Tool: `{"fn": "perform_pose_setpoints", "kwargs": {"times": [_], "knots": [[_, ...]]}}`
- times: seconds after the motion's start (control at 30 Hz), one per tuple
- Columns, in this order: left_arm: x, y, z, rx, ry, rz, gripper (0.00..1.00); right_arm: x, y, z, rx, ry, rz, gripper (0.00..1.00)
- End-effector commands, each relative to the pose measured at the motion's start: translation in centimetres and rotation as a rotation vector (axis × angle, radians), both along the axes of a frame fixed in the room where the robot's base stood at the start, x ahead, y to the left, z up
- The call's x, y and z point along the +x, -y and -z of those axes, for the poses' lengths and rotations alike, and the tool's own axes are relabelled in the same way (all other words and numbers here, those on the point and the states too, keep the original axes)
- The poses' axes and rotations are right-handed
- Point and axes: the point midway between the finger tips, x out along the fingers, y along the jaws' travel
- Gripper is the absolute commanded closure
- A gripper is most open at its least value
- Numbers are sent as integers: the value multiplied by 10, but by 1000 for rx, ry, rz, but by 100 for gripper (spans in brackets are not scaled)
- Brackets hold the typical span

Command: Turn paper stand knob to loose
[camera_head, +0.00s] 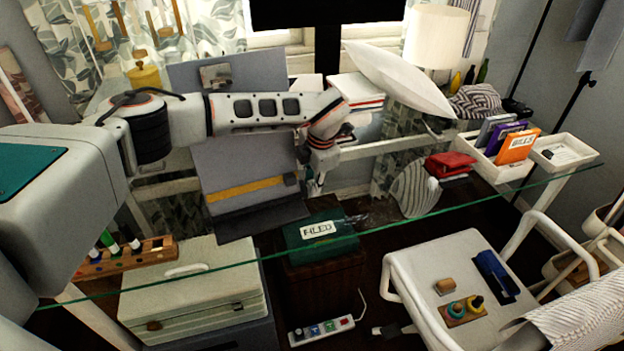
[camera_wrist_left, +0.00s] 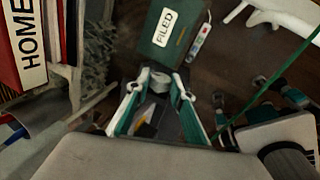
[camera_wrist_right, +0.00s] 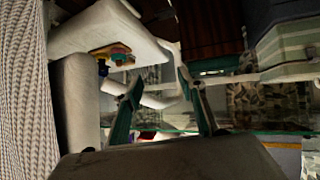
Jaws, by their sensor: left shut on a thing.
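The paper stand (camera_head: 235,160) is a grey panel with a yellow band and a dark lower ledge, standing on the glass desk. My left gripper (camera_head: 316,180) is at its right side, pointing down, with my left arm crossing in front of the stand's upper part. In the left wrist view, my left gripper's green-padded fingers are closed around a small pale round piece (camera_wrist_left: 160,80), which looks like the stand's knob. The knob's setting cannot be read. My right gripper (camera_wrist_right: 155,85) is open and empty, with its fingers apart; it is outside the head view.
A green box marked FILED (camera_head: 320,229) lies beyond the left fingertips. A white case (camera_head: 195,290) and a pen rack (camera_head: 125,258) are at left. A white lamp (camera_head: 437,35) and trays (camera_head: 562,152) are behind.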

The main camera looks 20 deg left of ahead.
Motion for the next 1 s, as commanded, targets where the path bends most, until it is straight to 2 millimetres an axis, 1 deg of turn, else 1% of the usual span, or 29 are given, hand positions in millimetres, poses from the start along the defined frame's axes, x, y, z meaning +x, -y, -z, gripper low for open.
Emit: {"fn": "perform_pose_setpoints", "kwargs": {"times": [0.03,0.1,0.3,0.7,1.0], "knots": [[-1,1,-5,19,22,4,99,2,0,-10,0,6,0,60],[-2,2,-4,51,59,6,99,4,0,-17,0,11,0,60],[-4,4,-1,149,177,6,99,6,0,-30,0,17,1,60],[-6,6,4,299,358,5,99,6,0,-28,0,16,1,60],[-6,6,4,337,403,0,99,5,1,-26,-1,12,0,60]]}}
